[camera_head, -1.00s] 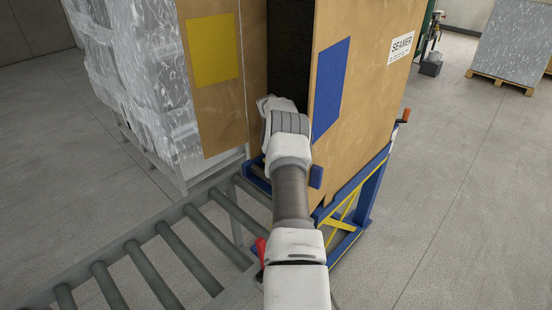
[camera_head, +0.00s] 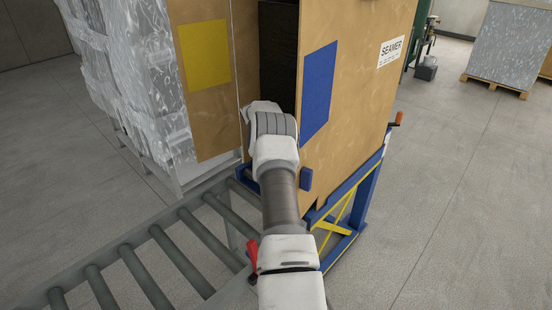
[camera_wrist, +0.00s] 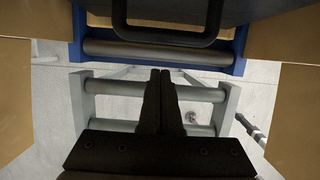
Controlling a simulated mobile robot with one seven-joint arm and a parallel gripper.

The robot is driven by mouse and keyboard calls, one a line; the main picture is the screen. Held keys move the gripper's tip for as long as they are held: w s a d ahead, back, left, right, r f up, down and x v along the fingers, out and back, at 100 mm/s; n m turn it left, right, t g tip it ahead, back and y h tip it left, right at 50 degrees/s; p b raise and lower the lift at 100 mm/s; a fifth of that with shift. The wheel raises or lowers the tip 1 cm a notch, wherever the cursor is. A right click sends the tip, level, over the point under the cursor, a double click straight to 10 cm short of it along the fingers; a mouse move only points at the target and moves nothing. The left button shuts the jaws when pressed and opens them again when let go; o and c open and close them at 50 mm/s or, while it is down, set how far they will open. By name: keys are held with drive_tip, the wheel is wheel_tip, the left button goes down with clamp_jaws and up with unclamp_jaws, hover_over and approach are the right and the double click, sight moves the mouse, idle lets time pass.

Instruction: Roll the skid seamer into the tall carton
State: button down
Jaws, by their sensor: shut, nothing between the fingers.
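The tall carton (camera_head: 355,110) is brown, with a SEAMER label. It stands upright on a blue frame. Its near side is open, with a flap bearing a yellow patch (camera_head: 206,50) swung out to the left and a blue patch on the right panel. A dark body (camera_head: 277,50) shows in the opening; most of it is hidden, so I cannot tell how much is the seamer. In the wrist view a black loop handle (camera_wrist: 165,40) lies just beyond my gripper (camera_wrist: 160,75), which is shut and empty, pointing at the opening above the rollers. In the head view my wrist hides the fingers.
A grey roller conveyor (camera_head: 146,274) runs from the lower left up to the blue frame (camera_head: 354,203). A red lever (camera_head: 252,252) sits by its end, an orange one (camera_head: 398,118) on the frame. Wrapped goods (camera_head: 135,85) stand at left.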

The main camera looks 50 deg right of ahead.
drive_tip(key=v, duration=1)
drive_tip(key=shift+a, duration=0.15)
drive_tip(key=s+a+r+m+t, duration=0.1)
drive_tip(key=s+a+r+m, duration=0.25)
drive_tip(key=a+r, duration=0.85)
drive_tip(key=s+a+r+m+t, duration=0.2)
drive_tip(key=a+r+m, duration=0.2)
drive_tip(key=a+r, duration=0.8)
drive_tip(key=s+a+r+m+t+y, duration=0.1)
drive_tip(key=s+a+m, duration=0.4)
drive_tip(key=s+a, duration=0.7)
drive_tip(key=s+a+f+m+y, duration=0.1)
drive_tip(key=s+a+f+m, duration=0.1)
drive_tip(key=s+a, duration=0.2)
drive_tip(key=s+a+f+m+t+y, duration=0.1)
drive_tip(key=s+a+f+m, duration=0.1)
drive_tip(key=s, duration=0.6)
drive_tip(key=a+m, duration=0.1)
drive_tip(key=a, duration=0.1)
drive_tip(key=shift+s+a+f+t, duration=0.3)
drive_tip(key=shift+f, duration=0.05)
drive_tip(key=shift+m, duration=0.25)
